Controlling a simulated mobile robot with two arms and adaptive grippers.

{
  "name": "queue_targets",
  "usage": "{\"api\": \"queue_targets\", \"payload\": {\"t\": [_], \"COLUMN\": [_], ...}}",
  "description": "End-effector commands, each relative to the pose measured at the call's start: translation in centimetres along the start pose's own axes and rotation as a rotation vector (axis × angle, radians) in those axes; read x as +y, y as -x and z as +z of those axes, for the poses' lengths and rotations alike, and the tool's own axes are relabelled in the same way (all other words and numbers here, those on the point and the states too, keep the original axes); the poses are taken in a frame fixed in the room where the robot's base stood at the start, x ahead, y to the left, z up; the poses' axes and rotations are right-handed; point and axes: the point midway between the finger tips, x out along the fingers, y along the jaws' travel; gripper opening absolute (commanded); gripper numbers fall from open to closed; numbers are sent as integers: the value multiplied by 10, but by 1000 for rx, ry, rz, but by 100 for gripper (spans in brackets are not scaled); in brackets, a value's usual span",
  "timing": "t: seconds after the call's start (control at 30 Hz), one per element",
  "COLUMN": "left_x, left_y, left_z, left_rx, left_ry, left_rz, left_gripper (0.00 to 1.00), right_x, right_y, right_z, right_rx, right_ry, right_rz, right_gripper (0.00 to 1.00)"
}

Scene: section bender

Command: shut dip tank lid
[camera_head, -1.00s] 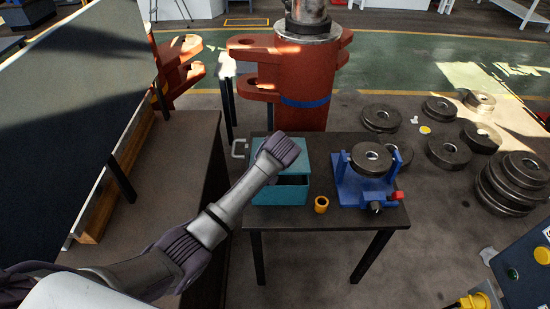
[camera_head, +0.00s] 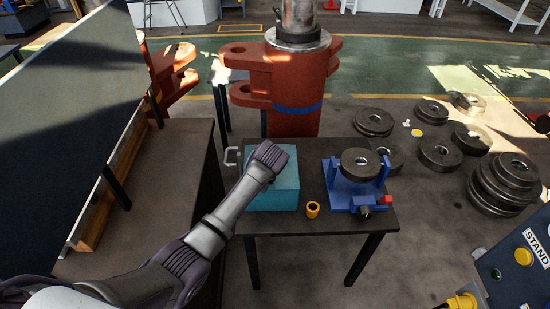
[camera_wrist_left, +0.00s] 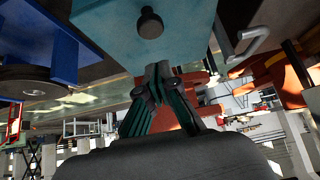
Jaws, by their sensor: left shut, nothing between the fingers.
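The teal dip tank (camera_head: 272,202) stands on the left part of a small dark table. Its teal lid (camera_head: 287,172) lies level over the top, and no dark opening shows at the front. In the left wrist view a teal face (camera_wrist_left: 190,20) with a round black knob (camera_wrist_left: 149,22) fills the top. My left gripper (camera_head: 268,152) reaches over the lid from the front left. In the left wrist view its fingers (camera_wrist_left: 160,72) are together, empty, at the edge of the teal face; I cannot tell if they touch it. My right gripper is out of view.
A grey handle (camera_head: 232,157) sticks out left of the tank. A red machine column (camera_head: 295,90) rises behind. Dark discs (camera_head: 505,183) lie on the floor at right.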

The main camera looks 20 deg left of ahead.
Motion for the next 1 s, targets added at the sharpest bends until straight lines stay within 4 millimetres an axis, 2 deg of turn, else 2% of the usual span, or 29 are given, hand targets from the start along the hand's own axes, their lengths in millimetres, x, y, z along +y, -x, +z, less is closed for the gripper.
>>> {"api": "queue_targets", "payload": {"t": [0.03,0.23,0.4,0.63,0.77,0.83,0.93,1.0], "left_x": [3,2,2,2,1,0,-3,-7], "left_y": [8,48,76,93,92,84,55,26], "left_z": [7,11,14,15,16,25,55,90], "left_rx": [1,1,1,-1,-4,-15,-52,-92], "left_ry": [-1,0,0,-1,-3,-14,-53,-95], "left_rz": [6,6,4,3,2,2,5,12], "left_gripper": [0,0,0,0,0,0,0,0], "right_x": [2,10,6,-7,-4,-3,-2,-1], "right_y": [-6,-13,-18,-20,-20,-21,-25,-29], "right_z": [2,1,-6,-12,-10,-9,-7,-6], "right_rx": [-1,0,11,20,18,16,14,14], "right_ry": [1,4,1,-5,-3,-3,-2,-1], "right_rz": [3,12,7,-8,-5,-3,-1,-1], "right_gripper": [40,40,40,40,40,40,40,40]}}
